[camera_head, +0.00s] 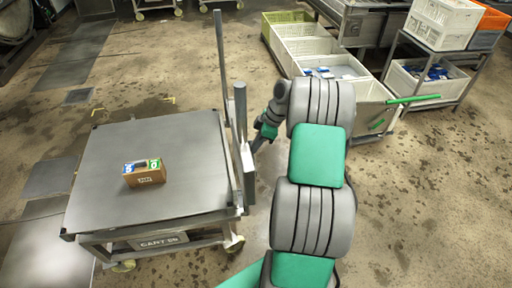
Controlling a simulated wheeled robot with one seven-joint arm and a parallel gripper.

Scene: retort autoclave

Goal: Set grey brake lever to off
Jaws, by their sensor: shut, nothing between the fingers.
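A grey flat-topped cart (150,208) labelled "CART" stands at the left, with upright posts (240,120) at its right side. A pale grey box-like housing (248,172) is fixed by the posts on that side. My gripper (257,146) is shut and empty, its dark fingers pointing down and left just above and right of this housing. I cannot tell whether the fingers touch it. The grey brake lever cannot be made out clearly; it is small or hidden near the housing and my fingers, so its setting does not show.
A small brown box (145,178) sits on the cart top. White crates (312,50) stand in a row behind my arm, and a rack with a white crate (420,82) is at the upper right. The wet, stained floor at the right is clear.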

